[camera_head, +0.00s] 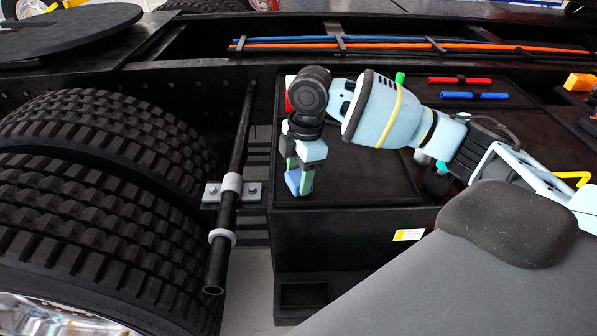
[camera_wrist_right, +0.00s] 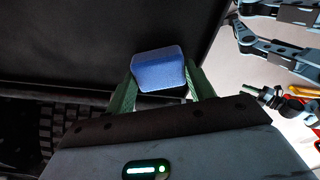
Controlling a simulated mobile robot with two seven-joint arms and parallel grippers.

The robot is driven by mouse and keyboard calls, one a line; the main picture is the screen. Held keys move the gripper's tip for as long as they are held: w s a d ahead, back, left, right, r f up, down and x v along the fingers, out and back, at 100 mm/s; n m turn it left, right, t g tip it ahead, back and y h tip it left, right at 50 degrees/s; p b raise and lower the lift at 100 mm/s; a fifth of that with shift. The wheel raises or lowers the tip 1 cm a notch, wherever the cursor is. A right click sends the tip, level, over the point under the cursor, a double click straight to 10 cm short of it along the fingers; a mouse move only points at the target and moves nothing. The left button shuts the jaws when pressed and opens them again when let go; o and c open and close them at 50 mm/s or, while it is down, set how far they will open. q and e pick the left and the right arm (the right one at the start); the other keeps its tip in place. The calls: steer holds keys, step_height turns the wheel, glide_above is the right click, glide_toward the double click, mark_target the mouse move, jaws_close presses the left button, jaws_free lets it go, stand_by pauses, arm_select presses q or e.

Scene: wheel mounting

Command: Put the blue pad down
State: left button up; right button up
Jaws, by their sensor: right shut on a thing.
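The blue pad (camera_wrist_right: 158,72) sits between the two green fingers of my right gripper (camera_wrist_right: 160,90) in the right wrist view. In the head view the right gripper (camera_head: 299,180) points down over the left part of a black box top, and the pad (camera_head: 294,181) shows as a small blue patch at its fingertips. The gripper is shut on the pad. Whether the pad touches the surface below cannot be told. My left gripper is not in view.
The black box top (camera_head: 350,180) has free room right of the gripper. Red (camera_head: 460,80) and blue (camera_head: 474,96) rods lie farther back. Large tyres (camera_head: 90,220) and a dark pipe (camera_head: 222,240) stand to the left.

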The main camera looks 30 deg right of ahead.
steer(key=o, duration=0.9)
steer(key=shift+f, duration=0.1)
steer(key=shift+o, duration=0.2)
step_height(320, 180, up, 12)
steer(key=d, duration=0.1)
steer(key=shift+d+p, duration=0.2)
steer(key=shift+p, duration=0.15)
steer(key=shift+s, duration=0.1)
